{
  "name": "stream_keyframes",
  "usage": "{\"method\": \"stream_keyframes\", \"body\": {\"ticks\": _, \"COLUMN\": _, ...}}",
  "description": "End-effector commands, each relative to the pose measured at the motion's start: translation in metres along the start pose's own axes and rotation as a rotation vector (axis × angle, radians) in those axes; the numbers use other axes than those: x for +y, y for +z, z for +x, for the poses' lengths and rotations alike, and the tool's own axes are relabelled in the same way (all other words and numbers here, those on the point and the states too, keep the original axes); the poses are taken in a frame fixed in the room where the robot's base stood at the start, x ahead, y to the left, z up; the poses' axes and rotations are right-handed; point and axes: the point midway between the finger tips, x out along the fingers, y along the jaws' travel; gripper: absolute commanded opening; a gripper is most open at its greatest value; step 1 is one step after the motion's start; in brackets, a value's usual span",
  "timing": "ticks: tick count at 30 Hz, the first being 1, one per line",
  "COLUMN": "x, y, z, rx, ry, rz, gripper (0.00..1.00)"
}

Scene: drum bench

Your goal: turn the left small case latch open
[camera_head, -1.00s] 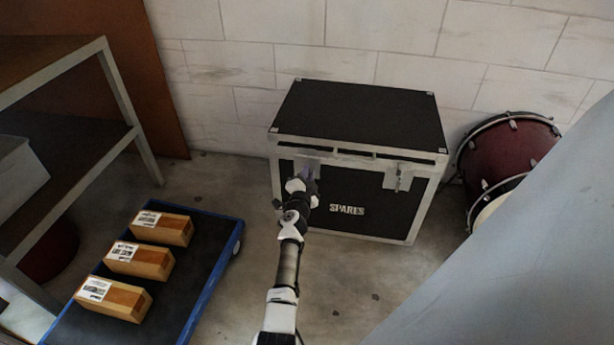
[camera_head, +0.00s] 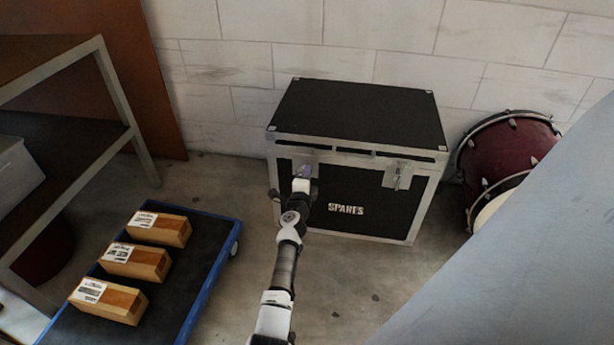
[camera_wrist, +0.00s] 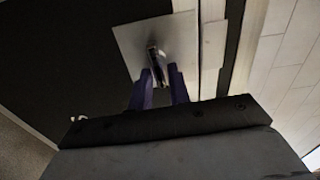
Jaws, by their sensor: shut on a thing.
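The black case (camera_head: 360,110) with silver edges and the word SPARES stands against the wall, its lid down. My gripper (camera_head: 302,178) is at the upper left of its front face. In the wrist view my gripper (camera_wrist: 164,78) has its two purple fingers shut on the left latch (camera_wrist: 153,52), a small thin tab standing out from a pale metal plate (camera_wrist: 135,38). In the head view my arm hides most of the left latch. The right latch (camera_head: 397,175) hangs on its plate at the upper right of the front.
A blue-edged cart (camera_head: 213,275) with several wooden boxes (camera_head: 158,228) stands at left, beside a metal-framed shelf (camera_head: 128,100). A dark red drum (camera_head: 510,150) lies right of the case. A grey surface (camera_head: 520,270) fills the lower right. Floor before the case is clear.

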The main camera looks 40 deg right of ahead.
Motion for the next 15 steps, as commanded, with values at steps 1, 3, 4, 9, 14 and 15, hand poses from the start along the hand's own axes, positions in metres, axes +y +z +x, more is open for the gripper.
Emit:
{"method": "stream_keyframes", "body": {"ticks": 1, "x": -0.0007, "y": 0.0003, "z": 0.0004, "rx": -0.001, "ry": -0.001, "rz": 0.004, "gripper": 0.0}}
{"method": "stream_keyframes", "body": {"ticks": 3, "x": -0.0007, "y": 0.0003, "z": 0.0004, "rx": -0.001, "ry": -0.001, "rz": 0.007, "gripper": 0.0}}
{"method": "stream_keyframes", "body": {"ticks": 4, "x": -0.0007, "y": 0.0003, "z": 0.0004, "rx": -0.001, "ry": -0.001, "rz": 0.008, "gripper": 0.0}}
{"method": "stream_keyframes", "body": {"ticks": 9, "x": -0.0008, "y": 0.0003, "z": 0.0004, "rx": -0.001, "ry": -0.001, "rz": 0.007, "gripper": 0.0}}
{"method": "stream_keyframes", "body": {"ticks": 14, "x": -0.0009, "y": 0.0003, "z": 0.0004, "rx": -0.001, "ry": -0.001, "rz": 0.006, "gripper": 0.25}}
{"method": "stream_keyframes", "body": {"ticks": 15, "x": -0.0009, "y": 0.0003, "z": 0.0004, "rx": -0.001, "ry": -0.001, "rz": 0.006, "gripper": 0.3}}
